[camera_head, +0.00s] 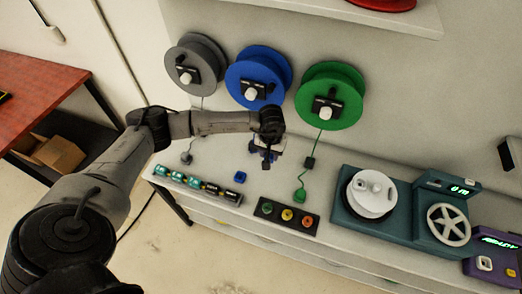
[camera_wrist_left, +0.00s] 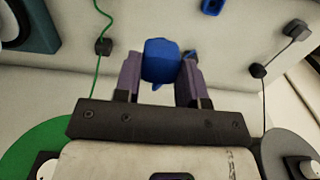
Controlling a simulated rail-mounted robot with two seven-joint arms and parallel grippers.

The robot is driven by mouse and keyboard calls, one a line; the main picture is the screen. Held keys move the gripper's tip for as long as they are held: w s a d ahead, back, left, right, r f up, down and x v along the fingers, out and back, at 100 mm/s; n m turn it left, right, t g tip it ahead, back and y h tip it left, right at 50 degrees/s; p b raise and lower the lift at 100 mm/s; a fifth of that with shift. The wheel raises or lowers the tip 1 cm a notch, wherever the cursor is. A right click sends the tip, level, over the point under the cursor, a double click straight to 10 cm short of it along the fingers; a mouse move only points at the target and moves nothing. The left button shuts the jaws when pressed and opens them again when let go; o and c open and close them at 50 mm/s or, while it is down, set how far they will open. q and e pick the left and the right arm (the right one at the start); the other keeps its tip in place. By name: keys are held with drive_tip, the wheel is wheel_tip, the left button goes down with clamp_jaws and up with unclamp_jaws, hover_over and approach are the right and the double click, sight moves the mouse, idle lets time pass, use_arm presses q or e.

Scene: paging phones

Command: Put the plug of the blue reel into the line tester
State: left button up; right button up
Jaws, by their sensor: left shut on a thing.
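The blue reel (camera_head: 250,66) hangs on the wall between a grey reel and a green reel. My left gripper (camera_head: 267,160) is below it, above the counter, and shows close up in the left wrist view (camera_wrist_left: 160,82). Its purple fingers are shut on the blue plug (camera_wrist_left: 160,60), whose rounded end sticks out past them. The blue plug's cord is mostly hidden. A small blue block (camera_head: 240,177) with a dark opening lies on the counter, apart from the plug; it also shows in the left wrist view (camera_wrist_left: 212,5). I cannot tell which device is the line tester.
The grey plug (camera_head: 187,158) and green plug (camera_head: 299,195) rest on the counter (camera_head: 335,160). A row of small displays (camera_head: 198,185) and a panel with coloured round fittings (camera_head: 286,217) line its front edge. A teal machine (camera_head: 405,225) and purple device (camera_head: 497,255) stand right.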

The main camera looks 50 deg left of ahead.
use_arm(q)
drive_tip(key=w+d+b, duration=0.2)
drive_tip(key=w+d, duration=0.2)
drive_tip(key=d, duration=0.3)
drive_tip(key=shift+d, duration=0.2)
drive_tip(key=w+d+b, duration=0.5)
drive_tip(key=d, duration=0.4)
drive_tip(key=w+d+b, duration=0.5)
drive_tip(key=d+b, duration=0.1)
drive_tip(key=d, duration=0.4)
drive_tip(key=shift+w+d+b, duration=0.15)
drive_tip(key=shift+d+b, duration=0.05)
drive_tip(key=shift+b, duration=0.1)
idle(0.3)
